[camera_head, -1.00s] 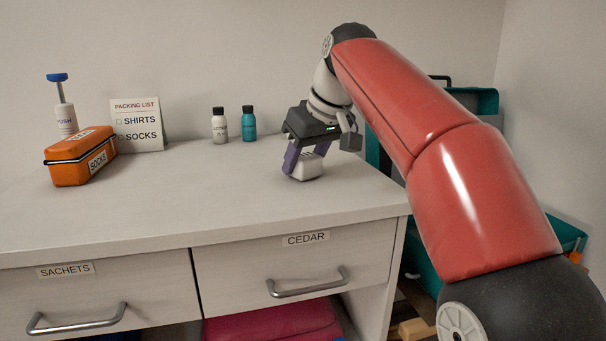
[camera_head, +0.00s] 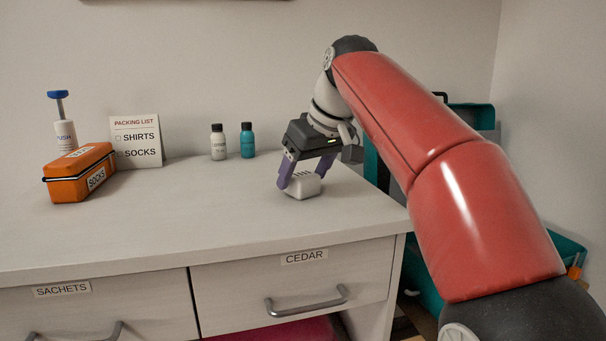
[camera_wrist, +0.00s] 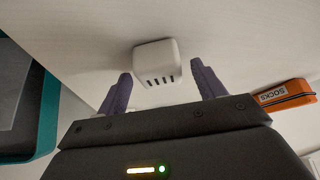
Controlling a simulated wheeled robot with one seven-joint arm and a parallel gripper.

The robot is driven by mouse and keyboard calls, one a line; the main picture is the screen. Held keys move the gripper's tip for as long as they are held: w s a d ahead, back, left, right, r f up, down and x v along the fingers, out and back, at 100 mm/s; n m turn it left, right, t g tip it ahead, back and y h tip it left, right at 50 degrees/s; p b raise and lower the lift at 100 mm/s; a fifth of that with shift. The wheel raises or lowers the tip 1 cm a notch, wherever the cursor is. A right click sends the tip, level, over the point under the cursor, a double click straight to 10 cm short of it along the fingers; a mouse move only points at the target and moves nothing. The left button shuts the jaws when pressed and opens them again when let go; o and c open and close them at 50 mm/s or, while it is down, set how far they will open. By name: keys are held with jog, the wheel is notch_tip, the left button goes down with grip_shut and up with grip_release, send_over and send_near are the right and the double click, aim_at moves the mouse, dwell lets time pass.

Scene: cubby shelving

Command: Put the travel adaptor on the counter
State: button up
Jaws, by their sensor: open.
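The travel adaptor is a small white block with several dark slots (camera_head: 304,186), resting on the pale counter (camera_head: 200,215) near its right end. It also shows in the wrist view (camera_wrist: 156,62), just beyond and between the fingertips. My gripper (camera_head: 300,188) has purple fingers and is tilted down over the adaptor. In the wrist view its two fingers (camera_wrist: 163,85) stand apart, with a gap on each side of the adaptor. The adaptor's underside is hidden.
An orange SOCKS case (camera_head: 78,174), a pump bottle (camera_head: 64,134) and a packing list card (camera_head: 136,142) stand at the left. A white bottle (camera_head: 218,143) and a teal bottle (camera_head: 247,141) stand at the back. The front middle of the counter is clear.

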jog(key=p+v, duration=0.3)
jog(key=v, duration=0.7)
jog(key=shift+s+r, duration=0.2)
jog(key=shift+r, duration=0.15)
